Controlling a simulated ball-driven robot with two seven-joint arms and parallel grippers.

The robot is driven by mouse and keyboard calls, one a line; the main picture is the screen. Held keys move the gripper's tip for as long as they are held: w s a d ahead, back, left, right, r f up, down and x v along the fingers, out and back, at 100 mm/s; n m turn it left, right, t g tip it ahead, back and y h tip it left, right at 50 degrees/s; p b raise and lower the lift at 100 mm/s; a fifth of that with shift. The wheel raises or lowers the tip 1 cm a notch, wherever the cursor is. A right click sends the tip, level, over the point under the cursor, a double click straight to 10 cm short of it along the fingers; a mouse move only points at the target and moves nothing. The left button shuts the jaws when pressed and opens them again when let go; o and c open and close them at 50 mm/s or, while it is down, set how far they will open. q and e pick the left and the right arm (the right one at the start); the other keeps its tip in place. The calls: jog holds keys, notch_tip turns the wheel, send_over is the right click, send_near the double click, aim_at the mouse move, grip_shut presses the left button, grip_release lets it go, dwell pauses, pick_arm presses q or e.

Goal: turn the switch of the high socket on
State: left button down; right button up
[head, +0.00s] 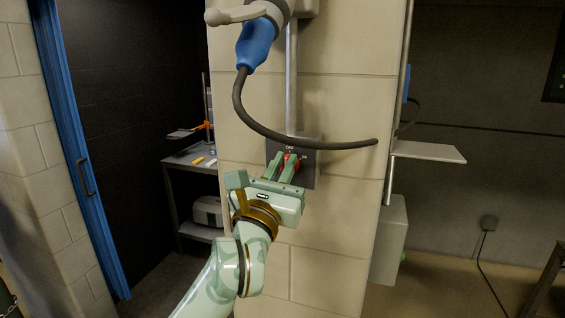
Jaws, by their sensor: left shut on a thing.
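A metal conduit (292,85) runs from the socket down to the box. My right gripper is not in view.
A black cable (258,122) droops from the plug across the pillar (345,100), just above the box. A small shelf (428,151) juts out to the right. A dark bench (180,162) stands left, beside a blue door frame (78,130).

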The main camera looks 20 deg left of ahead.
pick_arm(q)
jog(key=m+g+h+p, duration=0.1)
jog(key=m+h+p, duration=0.1)
jog(key=m+p, duration=0.2)
jog(key=m+g+h+p, duration=0.1)
jog(key=m+h+p, duration=0.1)
jog(key=m+p, duration=0.3)
jog(key=m+g+h+p, duration=0.1)
jog(key=m+p, duration=0.4)
jog(key=p, duration=0.2)
jog(key=shift+d+h, duration=0.4)
jog(key=shift+f+m+g+p, duration=0.35)
jog(key=shift+m+p, duration=0.35)
jog(key=shift+p, duration=0.5)
jog(key=c, duration=1.5)
grip_release()
jog(key=b+v, duration=0.5)
jog(key=v, duration=1.1)
jog(key=shift+s, duration=0.15)
